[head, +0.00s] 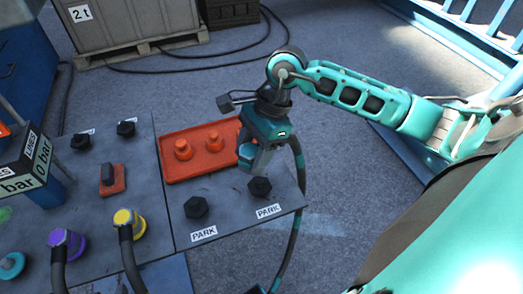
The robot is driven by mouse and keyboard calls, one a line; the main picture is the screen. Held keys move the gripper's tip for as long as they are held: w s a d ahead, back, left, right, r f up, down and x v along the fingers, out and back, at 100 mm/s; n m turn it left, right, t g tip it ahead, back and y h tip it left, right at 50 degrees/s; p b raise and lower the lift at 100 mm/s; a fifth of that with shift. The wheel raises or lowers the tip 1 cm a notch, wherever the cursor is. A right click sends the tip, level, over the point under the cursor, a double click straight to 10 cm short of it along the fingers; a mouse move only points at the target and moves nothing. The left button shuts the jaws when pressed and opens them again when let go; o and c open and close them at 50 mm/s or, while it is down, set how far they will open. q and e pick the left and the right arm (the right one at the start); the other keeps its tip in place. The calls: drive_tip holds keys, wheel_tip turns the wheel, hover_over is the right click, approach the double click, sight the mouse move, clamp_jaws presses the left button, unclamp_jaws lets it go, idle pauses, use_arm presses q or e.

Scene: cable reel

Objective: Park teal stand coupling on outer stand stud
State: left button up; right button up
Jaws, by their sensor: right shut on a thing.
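My right gripper (258,163) points down above the right part of the panel. It is shut on the teal coupling (246,152), which is mostly hidden by the fingers. A dark hose (299,195) hangs from behind the gripper down past the panel's right edge. Two black studs with PARK labels stand on the panel: the outer stud (260,187) at the right and another stud (196,207) to its left. The gripper is just above and behind the outer stud in the picture; I cannot tell whether anything touches it. My left gripper is not in view.
An orange tray (173,168) with two orange caps lies behind the studs. Purple (68,243) and yellow (128,222) couplings with hoses stand at the left of the panel. A teal round part (11,265) is at the lower left. Open floor lies right of the panel.

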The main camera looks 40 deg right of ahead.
sight(257, 180)
drive_tip(key=shift+s+d+f+m+t+b, duration=0.1)
drive_tip(key=shift+d+f+m+t+b, duration=0.15)
drive_tip(key=shift+m, duration=0.3)
drive_tip(key=shift+d+f+m+t+b, duration=0.15)
drive_tip(key=shift+m+t+b, duration=0.15)
drive_tip(key=shift+m, duration=0.25)
drive_tip(key=m+b, duration=0.1)
drive_tip(key=m+t, duration=0.1)
drive_tip(key=m, duration=0.1)
drive_tip(key=shift+d+r+h+b, duration=0.15)
drive_tip(key=shift+d+h+b, duration=0.15)
drive_tip(key=shift+d+b, duration=0.05)
drive_tip(key=shift+s+d+r+m+t+b, duration=0.1)
drive_tip(key=shift+d+m+t+b, duration=0.1)
drive_tip(key=shift+m, duration=0.4)
drive_tip(key=shift+d+r+m+t+b, duration=0.1)
drive_tip(key=shift+m+t+b, duration=0.1)
drive_tip(key=shift+m, duration=0.4)
drive_tip(key=shift+m+h, duration=0.3)
wheel_tip(257, 180, down, 8)
drive_tip(key=b, duration=0.6)
drive_tip(key=shift+f+b, duration=0.25)
drive_tip(key=shift+b, duration=0.1)
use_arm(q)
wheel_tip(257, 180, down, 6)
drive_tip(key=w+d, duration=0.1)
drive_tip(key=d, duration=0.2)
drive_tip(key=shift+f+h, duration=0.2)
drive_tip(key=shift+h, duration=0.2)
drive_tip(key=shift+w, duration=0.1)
